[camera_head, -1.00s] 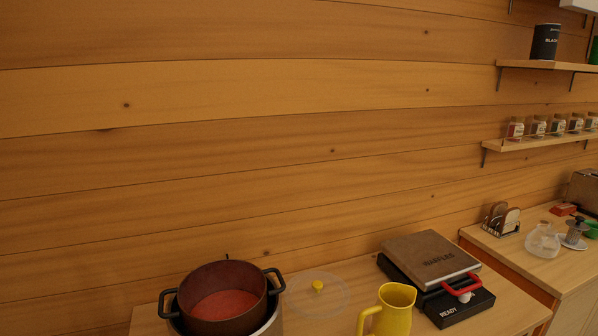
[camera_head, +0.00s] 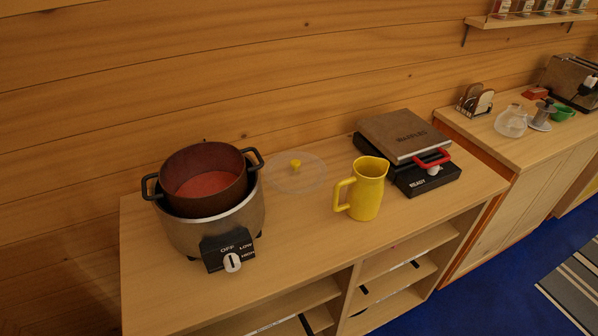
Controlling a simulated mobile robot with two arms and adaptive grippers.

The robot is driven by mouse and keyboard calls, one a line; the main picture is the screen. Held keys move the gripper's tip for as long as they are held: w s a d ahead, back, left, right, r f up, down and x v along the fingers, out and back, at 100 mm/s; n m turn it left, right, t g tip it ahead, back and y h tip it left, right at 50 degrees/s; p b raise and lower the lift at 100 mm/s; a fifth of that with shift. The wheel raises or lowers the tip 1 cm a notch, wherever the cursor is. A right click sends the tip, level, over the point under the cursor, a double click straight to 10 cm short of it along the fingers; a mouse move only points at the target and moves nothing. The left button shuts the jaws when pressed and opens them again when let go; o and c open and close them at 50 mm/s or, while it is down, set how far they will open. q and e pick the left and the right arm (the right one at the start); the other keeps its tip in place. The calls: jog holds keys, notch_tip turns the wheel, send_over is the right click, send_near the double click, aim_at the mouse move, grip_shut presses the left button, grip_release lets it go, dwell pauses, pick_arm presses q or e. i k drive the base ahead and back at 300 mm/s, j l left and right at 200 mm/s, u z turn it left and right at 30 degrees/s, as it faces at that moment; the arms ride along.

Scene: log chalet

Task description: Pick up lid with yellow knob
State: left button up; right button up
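The lid with the yellow knob (camera_head: 295,164) lies on the wooden counter in the head view. Its clear glass disc (camera_head: 310,179) is faint against the wood, and the knob points up. It lies right of the pot and cooker, close to the back wall. Neither of my grippers shows in this view.
A dark pot (camera_head: 203,181) with red contents sits in a metal cooker (camera_head: 187,240) left of the lid. A yellow pitcher (camera_head: 366,189) stands right and in front of it. A waffle maker (camera_head: 408,150) is further right. The counter (camera_head: 290,235) is bare in front.

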aim_at(290, 172)
jog(key=k+l+u, duration=0.4)
jog(key=l, duration=0.2)
jog(key=k+l+u, duration=0.25)
jog(key=l+u, duration=0.15)
jog(key=l, duration=0.15)
jog(key=k+l+u, duration=0.4)
